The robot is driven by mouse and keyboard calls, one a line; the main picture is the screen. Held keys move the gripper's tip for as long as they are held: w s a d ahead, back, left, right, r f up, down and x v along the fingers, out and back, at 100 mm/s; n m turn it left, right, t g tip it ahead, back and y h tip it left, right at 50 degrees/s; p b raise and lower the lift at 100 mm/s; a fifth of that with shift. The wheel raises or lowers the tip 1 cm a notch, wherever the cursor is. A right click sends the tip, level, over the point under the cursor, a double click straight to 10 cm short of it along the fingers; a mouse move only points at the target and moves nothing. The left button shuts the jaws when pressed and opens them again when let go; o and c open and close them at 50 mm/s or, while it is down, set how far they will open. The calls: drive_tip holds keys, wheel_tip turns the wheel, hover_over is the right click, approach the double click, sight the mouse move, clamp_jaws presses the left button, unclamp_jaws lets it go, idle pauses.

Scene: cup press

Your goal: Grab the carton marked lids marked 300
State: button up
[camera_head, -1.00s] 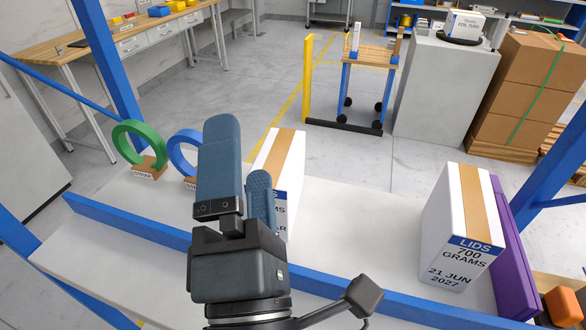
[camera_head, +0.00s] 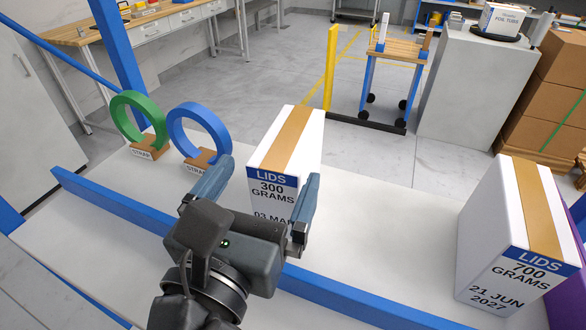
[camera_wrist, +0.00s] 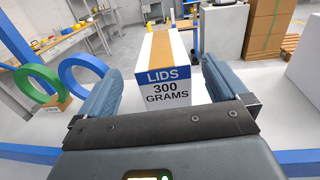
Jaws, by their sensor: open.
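The white carton marked LIDS 300 GRAMS (camera_head: 287,160) stands upright on the white shelf, with a tan strip over its top and a blue label band. In the wrist view the same carton (camera_wrist: 167,75) sits straight ahead, between my fingers in the picture. My gripper (camera_head: 258,200) is open and empty, its two blue-grey fingers spread to either side of the carton's near face. I cannot tell whether the fingertips reach past that face. The lower part of the label is partly hidden by my gripper.
A similar carton marked LIDS 700 GRAMS (camera_head: 515,240) stands to the right, beside a purple item (camera_head: 572,262). Green (camera_head: 138,124) and blue (camera_head: 198,133) strap rings stand to the left. A blue rail (camera_head: 340,296) runs along the shelf's front edge. Bare shelf lies between the cartons.

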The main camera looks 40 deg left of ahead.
sight(284, 144)
drive_tip(key=x, duration=0.7)
drive_tip(key=shift+w+p, duration=0.2)
drive_tip(key=shift+p, duration=0.1)
drive_tip(key=shift+c, duration=0.4)
drive_tip(key=shift+r, duration=0.1)
drive_tip(key=c, duration=1.6)
drive_tip(key=shift+r, duration=0.15)
